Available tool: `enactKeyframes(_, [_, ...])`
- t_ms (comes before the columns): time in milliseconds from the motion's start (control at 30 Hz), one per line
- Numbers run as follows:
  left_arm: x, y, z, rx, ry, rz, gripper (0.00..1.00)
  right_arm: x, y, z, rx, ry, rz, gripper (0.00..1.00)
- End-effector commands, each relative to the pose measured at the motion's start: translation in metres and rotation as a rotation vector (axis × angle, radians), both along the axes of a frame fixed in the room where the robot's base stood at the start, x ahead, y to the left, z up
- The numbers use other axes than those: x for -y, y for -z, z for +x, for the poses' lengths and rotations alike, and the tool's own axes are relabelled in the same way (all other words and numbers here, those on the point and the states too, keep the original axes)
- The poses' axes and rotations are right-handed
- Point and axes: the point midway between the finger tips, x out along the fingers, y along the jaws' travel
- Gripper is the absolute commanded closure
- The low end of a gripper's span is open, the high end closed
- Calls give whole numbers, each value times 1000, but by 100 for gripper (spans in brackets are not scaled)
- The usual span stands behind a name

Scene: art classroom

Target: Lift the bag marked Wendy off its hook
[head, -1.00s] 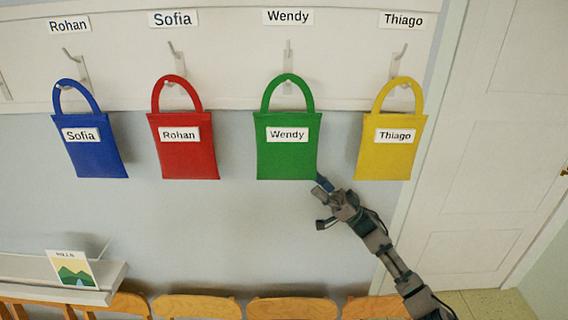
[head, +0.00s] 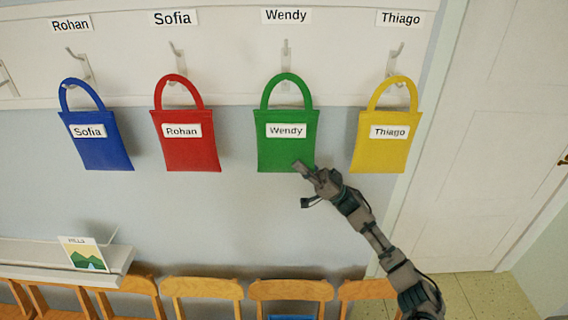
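The green bag marked Wendy (head: 287,152) hangs by its handle on the hook (head: 286,58) under the wall label Wendy (head: 286,16). My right gripper (head: 303,185) is at the bag's lower right corner, with its fingers spread apart and nothing between them. One finger overlaps the bag's bottom edge in the picture; I cannot tell whether it touches. The bag's handle is clear of the gripper. My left gripper is not in view.
A blue bag marked Sofia (head: 98,153) and a red bag marked Rohan (head: 190,152) hang to the left. A yellow bag marked Thiago (head: 382,155) hangs close on the right. Wooden chairs (head: 202,288) line the wall below. A door (head: 482,150) is at right.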

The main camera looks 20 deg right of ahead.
Motion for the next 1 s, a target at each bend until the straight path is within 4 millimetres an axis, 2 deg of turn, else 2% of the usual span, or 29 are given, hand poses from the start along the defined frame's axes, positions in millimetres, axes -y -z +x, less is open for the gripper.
enactKeyframes(267, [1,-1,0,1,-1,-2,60,-1,-2,0,0,0,0,100])
enactKeyframes(800, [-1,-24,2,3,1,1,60,0,-30,-1,2,0,0,100])
enactKeyframes(1000, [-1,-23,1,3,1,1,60,-1,-30,0,1,-1,0,100])
